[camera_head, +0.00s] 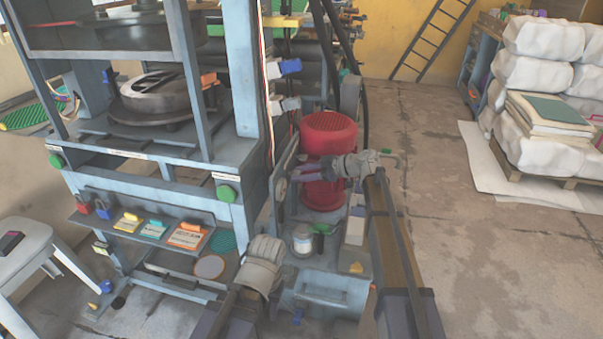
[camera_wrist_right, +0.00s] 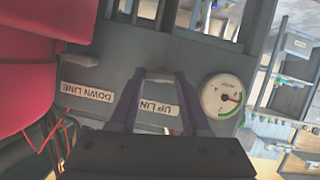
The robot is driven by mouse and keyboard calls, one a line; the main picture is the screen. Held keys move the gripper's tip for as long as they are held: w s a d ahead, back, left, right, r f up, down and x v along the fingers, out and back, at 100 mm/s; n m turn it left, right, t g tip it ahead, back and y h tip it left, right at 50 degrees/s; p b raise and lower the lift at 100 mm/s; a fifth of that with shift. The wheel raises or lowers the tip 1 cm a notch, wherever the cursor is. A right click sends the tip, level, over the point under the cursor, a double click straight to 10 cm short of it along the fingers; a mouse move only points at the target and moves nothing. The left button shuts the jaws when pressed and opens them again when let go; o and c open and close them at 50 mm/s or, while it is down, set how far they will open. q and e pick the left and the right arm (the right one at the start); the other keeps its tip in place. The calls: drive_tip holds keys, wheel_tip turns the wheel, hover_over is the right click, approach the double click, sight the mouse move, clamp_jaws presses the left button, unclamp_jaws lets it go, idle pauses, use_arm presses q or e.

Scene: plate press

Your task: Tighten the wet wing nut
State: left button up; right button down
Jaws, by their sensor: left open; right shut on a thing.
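My right gripper (camera_head: 296,176) reaches left in front of the red motor toward the upright grey panel (camera_head: 284,190).
The red motor (camera_head: 328,140) stands close beside my right gripper. A white tin (camera_head: 302,238) and a blue-grey bin (camera_head: 328,292) are below. The press frame (camera_head: 240,80) rises at the left. Wrapped white bales (camera_head: 540,70) stand at the right; the floor between is clear.

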drive_tip(key=shift+w+m+g, duration=0.1)
drive_tip(key=shift+m+g, duration=0.2)
drive_tip(key=shift+m, duration=0.1)
idle(0.4)
drive_tip(key=shift+c, duration=1.8)
unclamp_jaws()
drive_tip(key=shift+d+r, duration=0.1)
drive_tip(key=p+v, duration=0.3)
drive_tip(key=v, duration=0.4)
drive_tip(key=shift+d, duration=0.35)
